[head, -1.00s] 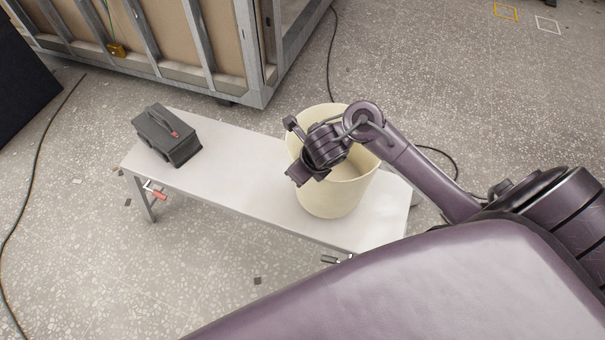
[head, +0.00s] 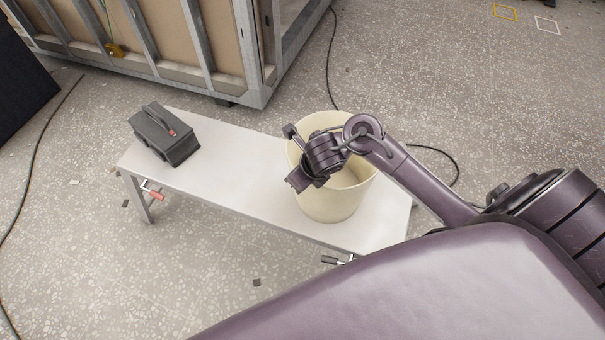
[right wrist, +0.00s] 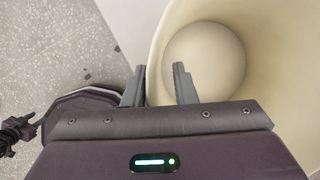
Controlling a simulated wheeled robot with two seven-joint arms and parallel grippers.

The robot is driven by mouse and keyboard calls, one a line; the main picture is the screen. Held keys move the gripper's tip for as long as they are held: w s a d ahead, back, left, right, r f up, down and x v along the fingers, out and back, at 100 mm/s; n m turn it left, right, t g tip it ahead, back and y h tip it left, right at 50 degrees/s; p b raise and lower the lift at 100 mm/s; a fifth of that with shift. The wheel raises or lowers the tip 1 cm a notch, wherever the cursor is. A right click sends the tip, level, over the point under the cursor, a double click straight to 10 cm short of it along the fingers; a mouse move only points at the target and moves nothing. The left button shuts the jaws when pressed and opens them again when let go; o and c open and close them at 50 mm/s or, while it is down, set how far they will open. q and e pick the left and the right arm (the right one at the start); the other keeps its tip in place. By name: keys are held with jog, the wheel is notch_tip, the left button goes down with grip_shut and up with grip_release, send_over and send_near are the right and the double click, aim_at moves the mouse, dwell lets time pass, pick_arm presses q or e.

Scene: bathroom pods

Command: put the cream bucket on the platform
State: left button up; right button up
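The cream bucket (head: 333,205) stands upright, apparently on the right part of a long white work platform (head: 225,180). My right gripper (head: 299,182) is at the left side of its rim, pointing down. In the right wrist view the two fingers (right wrist: 158,84) are apart, with the bucket's wall (right wrist: 154,62) running between them. One finger is outside the bucket and the other inside. A gap shows between the fingers and the wall. The bucket looks empty inside. My left gripper is not in view.
A dark grey toolbox (head: 164,136) sits on the left end of the white platform. A framed pod (head: 190,45) stands behind. A black cable (head: 445,153) lies on the speckled floor. The platform's middle is clear.

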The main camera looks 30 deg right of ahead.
jog(key=p+v, duration=0.6)
jog(key=v, duration=0.6)
jog(key=shift+r, duration=0.1)
